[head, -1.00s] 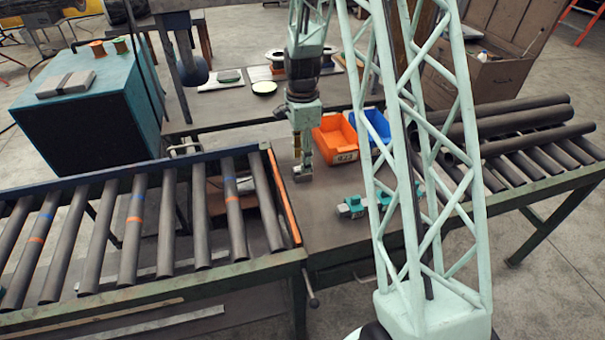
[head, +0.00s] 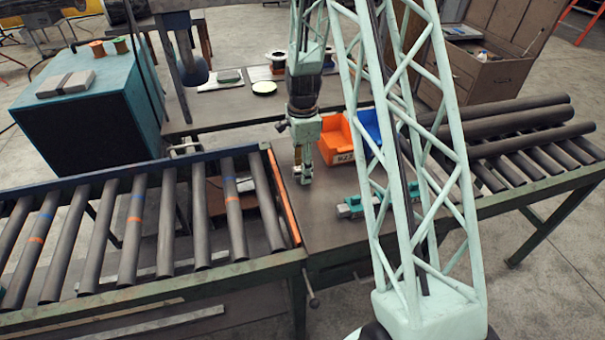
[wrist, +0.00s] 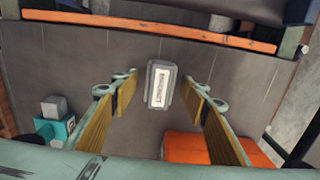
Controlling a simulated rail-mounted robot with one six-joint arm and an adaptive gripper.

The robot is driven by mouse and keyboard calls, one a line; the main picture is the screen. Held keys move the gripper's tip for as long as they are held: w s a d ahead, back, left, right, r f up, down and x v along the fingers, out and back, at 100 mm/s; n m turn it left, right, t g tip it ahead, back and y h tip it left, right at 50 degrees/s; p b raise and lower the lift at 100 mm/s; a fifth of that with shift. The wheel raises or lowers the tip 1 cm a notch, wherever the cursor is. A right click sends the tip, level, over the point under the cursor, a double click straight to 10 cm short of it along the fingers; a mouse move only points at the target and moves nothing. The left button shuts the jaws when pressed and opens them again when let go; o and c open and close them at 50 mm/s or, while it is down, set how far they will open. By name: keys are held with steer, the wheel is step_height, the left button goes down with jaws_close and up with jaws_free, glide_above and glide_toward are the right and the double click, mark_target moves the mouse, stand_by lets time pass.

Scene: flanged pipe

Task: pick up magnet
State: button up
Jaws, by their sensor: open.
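The magnet (wrist: 160,85) is a small grey block with a white label, lying on the grey tabletop in the wrist view. My gripper (wrist: 162,80) is open, with one yellow-padded finger to the left and one to the right of the magnet. Gaps show between the magnet and both fingers; I cannot tell how far the fingertips are above the table. In the head view my gripper (head: 303,178) points down at the table left of the orange bin, and the magnet is hard to make out there.
An orange bin (head: 337,140) and a blue bin (head: 369,130) stand close behind and right of my gripper. A teal device (head: 352,207) lies to the right on the table. An orange strip (head: 284,197) edges the roller conveyor (head: 160,220) on the left.

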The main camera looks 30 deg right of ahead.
steer(key=shift+c, duration=0.2)
steer(key=c, duration=1.2)
steer(key=shift+r, duration=0.15)
steer(key=shift+r, duration=1.55)
steer(key=s+a, duration=0.1)
steer(key=s, duration=0.4)
steer(key=s+a+r, duration=0.1)
steer(key=s+a, duration=0.1)
steer(key=s, duration=0.3)
steer(key=s+a+b, duration=0.1)
steer(key=s, duration=0.4)
steer(key=shift+s+a+r, duration=0.2)
steer(key=shift+r, duration=0.1)
